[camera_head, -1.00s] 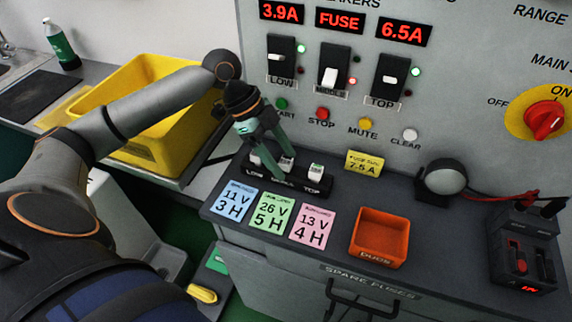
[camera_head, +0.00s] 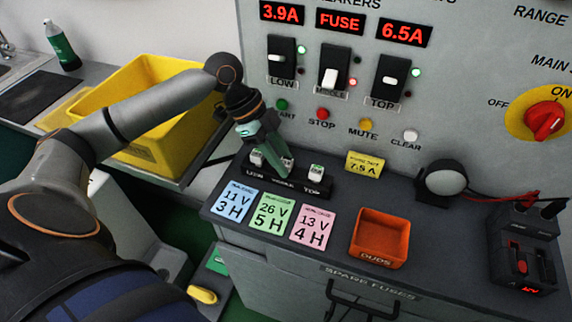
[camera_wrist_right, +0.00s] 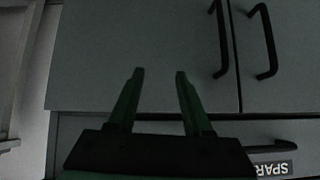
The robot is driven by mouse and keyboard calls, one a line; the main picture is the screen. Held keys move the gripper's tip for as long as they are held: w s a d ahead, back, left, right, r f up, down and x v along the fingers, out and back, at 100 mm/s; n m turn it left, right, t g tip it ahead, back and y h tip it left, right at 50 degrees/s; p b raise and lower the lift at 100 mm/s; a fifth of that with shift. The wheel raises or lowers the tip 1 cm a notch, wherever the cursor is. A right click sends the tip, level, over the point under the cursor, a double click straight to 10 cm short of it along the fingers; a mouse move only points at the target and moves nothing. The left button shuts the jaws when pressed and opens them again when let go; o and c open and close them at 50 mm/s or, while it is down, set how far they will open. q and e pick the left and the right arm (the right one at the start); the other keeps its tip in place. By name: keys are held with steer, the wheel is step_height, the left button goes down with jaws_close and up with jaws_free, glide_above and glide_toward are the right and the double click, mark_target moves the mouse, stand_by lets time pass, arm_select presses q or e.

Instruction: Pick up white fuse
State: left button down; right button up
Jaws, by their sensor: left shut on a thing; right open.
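A black fuse block (camera_head: 322,188) lies on the grey counter in the head view, with white fuses in its slots. The low fuse (camera_head: 256,158) and the top fuse (camera_head: 317,171) stand upright at its two ends. My left gripper (camera_head: 279,172) is over the middle slot, shut on the middle white fuse (camera_head: 288,163), which the fingers partly hide. The fuse appears still seated in the block. My right gripper (camera_wrist_right: 159,74) is open and empty in the right wrist view, in front of grey cabinet doors.
Blue, green and pink cards (camera_head: 272,213) lie before the block. An orange DUDS bin (camera_head: 381,217) stands right of them. A yellow tote (camera_head: 85,97) is on the left. The breaker panel (camera_head: 450,100) rises behind. A black tester (camera_head: 520,240) stands far right.

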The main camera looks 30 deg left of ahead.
mark_target(283, 160)
arm_select(q)
steer(key=shift+r, duration=0.55)
step_height(283, 160, up, 2)
steer(key=shift+r, duration=0.25)
steer(key=s+d+r+p, duration=0.1)
steer(key=s+d+r, duration=0.6)
steer(key=s+r, duration=0.2)
steer(key=s, duration=0.2)
steer(key=shift+s+d+r+p, duration=0.25)
steer(key=shift+s+d+p, duration=0.05)
steer(key=shift+s+p, duration=0.1)
